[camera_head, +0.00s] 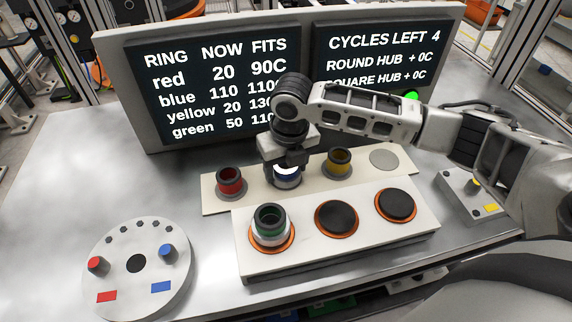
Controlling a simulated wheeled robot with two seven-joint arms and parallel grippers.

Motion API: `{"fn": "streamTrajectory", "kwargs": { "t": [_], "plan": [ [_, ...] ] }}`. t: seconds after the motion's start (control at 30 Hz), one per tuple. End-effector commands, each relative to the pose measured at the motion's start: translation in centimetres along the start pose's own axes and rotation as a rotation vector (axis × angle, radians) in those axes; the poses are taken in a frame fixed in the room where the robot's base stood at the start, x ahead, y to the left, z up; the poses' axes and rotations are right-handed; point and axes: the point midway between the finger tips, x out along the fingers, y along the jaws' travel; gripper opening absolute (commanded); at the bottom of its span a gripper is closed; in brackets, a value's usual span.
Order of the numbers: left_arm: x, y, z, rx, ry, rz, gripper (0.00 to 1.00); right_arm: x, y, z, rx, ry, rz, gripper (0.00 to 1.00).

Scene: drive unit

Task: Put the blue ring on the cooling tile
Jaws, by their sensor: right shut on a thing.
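My right gripper (287,163) reaches in from the right and points down over the pale rear strip. It is shut on the blue ring (287,181), a short ring with blue and white bands, partly hidden by the fingers. The ring is at or just above the strip, between the red and yellow rings; I cannot tell whether it touches. A flat, bare grey disc (383,159) at the strip's right end looks like the cooling tile. My left gripper is not in view.
The red ring (229,181) and yellow ring (340,161) stand on the strip. The green ring (269,222) sits on the left pad of the white front block (340,252); two black pads are bare. A round plate (137,290) with pegs lies front left. A display (215,85) stands behind.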

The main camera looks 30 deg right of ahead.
Motion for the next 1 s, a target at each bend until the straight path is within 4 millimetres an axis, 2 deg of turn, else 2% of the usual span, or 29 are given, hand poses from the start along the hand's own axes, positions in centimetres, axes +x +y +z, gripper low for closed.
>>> {"fn": "streamTrajectory", "kwargs": {
  "t": [0.03, 0.07, 0.13, 0.43, 0.53, 0.67, 1.0],
  "plan": [
    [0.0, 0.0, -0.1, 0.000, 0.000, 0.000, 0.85, 0.1, 0.0, 0.0, 0.000, -0.001, 0.000, 0.24],
    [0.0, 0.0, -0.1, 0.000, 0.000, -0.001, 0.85, 0.2, 0.0, -0.1, 0.000, 0.001, 0.000, 0.63],
    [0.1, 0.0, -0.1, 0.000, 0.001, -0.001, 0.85, 0.2, 0.0, -0.1, 0.000, 0.001, 0.000, 0.82],
    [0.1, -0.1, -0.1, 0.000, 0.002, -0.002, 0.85, 0.1, 0.0, 0.0, 0.000, 0.000, 0.000, 0.82],
    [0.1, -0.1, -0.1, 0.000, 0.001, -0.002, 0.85, -0.7, 0.0, 0.1, 0.000, -0.002, 0.001, 0.82],
    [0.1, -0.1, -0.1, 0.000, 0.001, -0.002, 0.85, -2.8, 0.0, 0.1, 0.000, -0.004, 0.001, 0.82],
    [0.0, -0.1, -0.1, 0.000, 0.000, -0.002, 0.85, -9.8, 0.0, 0.1, 0.000, -0.004, 0.000, 0.82]
  ]
}}
